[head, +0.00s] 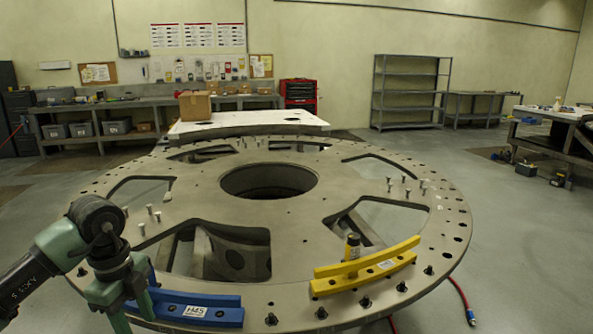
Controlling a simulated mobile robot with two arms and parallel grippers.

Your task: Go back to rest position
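My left gripper (132,317) is green and comes in from the left at the front left of the round turret plate (325,210). Its two fingers point down and stand apart. It is at the left end of a blue curved block (197,309) with a white "H45" label, which lies on the plate's front rim. The gripper hides that end, so I cannot tell whether they touch. A yellow curved block (365,272) lies on the right front rim, with a yellow-and-black upright piece (352,246) at it. My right gripper is not in view.
Several upright bolts (423,187) stand on the plate, which has large cutouts and a central hole (269,181). A white table (247,124) with a cardboard box (195,106) stands behind.

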